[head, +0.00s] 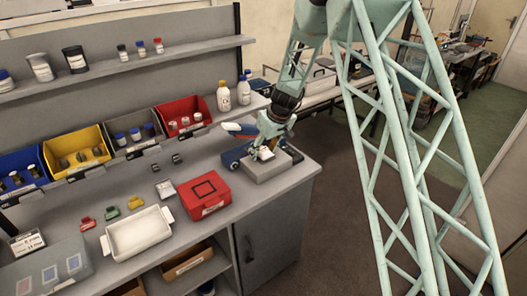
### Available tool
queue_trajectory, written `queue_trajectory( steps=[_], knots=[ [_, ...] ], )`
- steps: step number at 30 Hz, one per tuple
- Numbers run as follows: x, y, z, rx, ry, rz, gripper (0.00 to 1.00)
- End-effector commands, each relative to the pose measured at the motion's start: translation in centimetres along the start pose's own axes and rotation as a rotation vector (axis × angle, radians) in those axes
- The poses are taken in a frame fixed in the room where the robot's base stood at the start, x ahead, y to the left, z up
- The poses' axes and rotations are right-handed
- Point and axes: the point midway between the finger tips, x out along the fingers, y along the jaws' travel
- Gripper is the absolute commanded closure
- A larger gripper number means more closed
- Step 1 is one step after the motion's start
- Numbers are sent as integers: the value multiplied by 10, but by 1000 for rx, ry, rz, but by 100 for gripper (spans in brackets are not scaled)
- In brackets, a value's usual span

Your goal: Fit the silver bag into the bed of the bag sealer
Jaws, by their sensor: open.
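My gripper (264,146) is at the right end of the bench, pointing down over a low grey block-shaped device (268,170), which looks like the bag sealer. A small pale, silvery piece (265,154) shows on top of this device, right at the fingertips. It looks like the silver bag, but it is too small to be sure. My gripper is open; the arm covers part of the device and its bed. I cannot tell whether the pale piece lies fully inside the bed or whether the fingers touch it.
A red box (204,194), a small pale square item (165,190) and a white tray (138,233) lie further left. Coloured bins (78,150) and bottles (224,98) line the back. The bench's right edge is near.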

Motion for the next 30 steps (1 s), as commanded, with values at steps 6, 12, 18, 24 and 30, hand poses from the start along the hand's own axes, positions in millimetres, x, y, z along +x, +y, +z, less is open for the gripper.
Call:
queue_trajectory(
  steps=[6,12,18,24,30],
  knots=[
    [-2,0,-1,0,0,0,52],
    [-6,0,-2,0,0,0,52],
    [-16,0,-4,0,2,1,52],
    [-38,0,-3,0,1,0,52],
    [-61,1,-4,1,2,1,52]
  ],
)
